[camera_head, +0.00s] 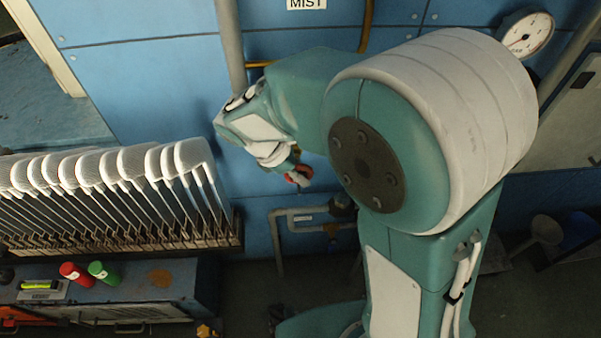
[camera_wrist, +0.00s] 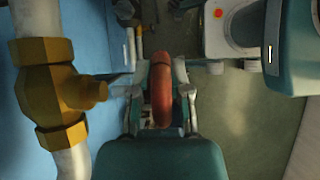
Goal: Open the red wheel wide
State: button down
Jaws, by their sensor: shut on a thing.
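The red wheel (camera_wrist: 162,97) is in the middle of the wrist view, seen nearly edge-on between my two fingers. My gripper (camera_wrist: 161,106) is shut on the wheel's rim, one finger on each side. Left of the wheel, a brass valve body (camera_wrist: 55,90) sits on a pale upright pipe, with its stem pointing toward the wheel. In the head view my gripper (camera_head: 297,177) is small and partly hidden behind my arm. Only a bit of the red wheel (camera_head: 302,170) shows there.
A rack of several white sock boards (camera_head: 110,170) stands at left. Below it, a bench (camera_head: 180,285) holds a red can (camera_head: 75,272) and a green can (camera_head: 103,271). A blue panelled wall (camera_head: 150,75) with pipes is behind my arm. A gauge (camera_head: 527,35) is at upper right.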

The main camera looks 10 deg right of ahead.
aim_at(301, 163)
jog(key=shift+w+r+h, duration=0.1)
jog(key=shift+r+h, duration=0.05)
jog(key=shift+h, duration=1.95)
jog(key=c, duration=0.6)
grip_release()
notch_tip(301, 163, up, 10)
jog(key=shift+a+f, duration=0.1)
jog(key=shift+o, duration=0.4)
